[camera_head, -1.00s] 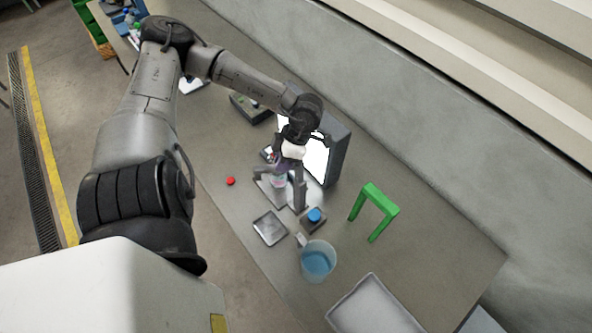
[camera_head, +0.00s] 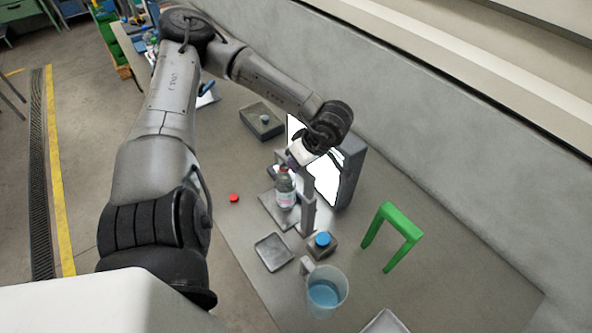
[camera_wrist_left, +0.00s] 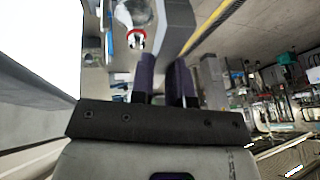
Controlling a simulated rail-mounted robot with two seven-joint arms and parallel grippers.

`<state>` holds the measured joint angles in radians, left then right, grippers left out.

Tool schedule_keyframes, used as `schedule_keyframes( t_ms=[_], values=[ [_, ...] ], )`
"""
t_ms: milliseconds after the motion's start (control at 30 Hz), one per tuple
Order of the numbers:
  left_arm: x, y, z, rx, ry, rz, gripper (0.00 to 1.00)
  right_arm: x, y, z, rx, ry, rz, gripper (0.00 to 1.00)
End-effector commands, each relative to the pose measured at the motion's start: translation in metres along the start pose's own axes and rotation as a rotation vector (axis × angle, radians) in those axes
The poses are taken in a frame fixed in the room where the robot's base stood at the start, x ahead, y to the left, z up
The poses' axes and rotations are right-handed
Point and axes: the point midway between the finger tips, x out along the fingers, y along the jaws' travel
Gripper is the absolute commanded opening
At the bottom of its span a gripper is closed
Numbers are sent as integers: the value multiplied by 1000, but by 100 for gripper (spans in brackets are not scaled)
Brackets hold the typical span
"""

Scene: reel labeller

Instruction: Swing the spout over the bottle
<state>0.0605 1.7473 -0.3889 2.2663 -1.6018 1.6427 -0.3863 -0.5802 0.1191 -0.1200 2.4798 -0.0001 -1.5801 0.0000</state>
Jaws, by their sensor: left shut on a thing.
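A clear bottle (camera_head: 285,196) with a pale label stands upright on a grey plate beside the grey post (camera_head: 308,205) of a stand. In the left wrist view the bottle (camera_wrist_left: 133,14) shows a red ring at its neck, next to a grey bar (camera_wrist_left: 178,25). My left gripper (camera_head: 295,158) is at the top of the post, just behind the bottle's mouth. Its purple fingers (camera_wrist_left: 164,80) are shut on the grey bar, which seems to be the spout. The gripper hides most of the spout in the head view, so I cannot tell whether its outlet is above the mouth.
A lit white panel (camera_head: 312,172) stands close behind the gripper. A red cap (camera_head: 234,198) lies to the left. In front are a small tray (camera_head: 273,252), a box with a blue button (camera_head: 322,240) and a jug of blue liquid (camera_head: 326,296). A green frame (camera_head: 392,232) stands right.

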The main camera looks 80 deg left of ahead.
Motion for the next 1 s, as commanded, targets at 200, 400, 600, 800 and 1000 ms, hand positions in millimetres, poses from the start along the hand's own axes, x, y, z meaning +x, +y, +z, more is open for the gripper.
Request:
schedule_keyframes(
  t_ms=[200, 400, 600, 800, 1000],
  values=[
    [0, 5, 1, 88, 18, 38, 0, 14, -2, 4, 4, 0, -3, 43],
    [-1, 7, 1, 131, 28, 54, 0, 18, -2, 6, 4, 0, -3, 43],
    [-2, 7, 0, 144, 31, 60, 0, 19, -2, 6, 3, 0, -2, 43],
    [-2, 7, 0, 145, 31, 60, 0, 19, 0, 6, -2, 0, 2, 43],
    [-2, 7, 0, 144, 31, 60, 24, 19, 1, 6, -6, -1, 5, 43]
  ],
)
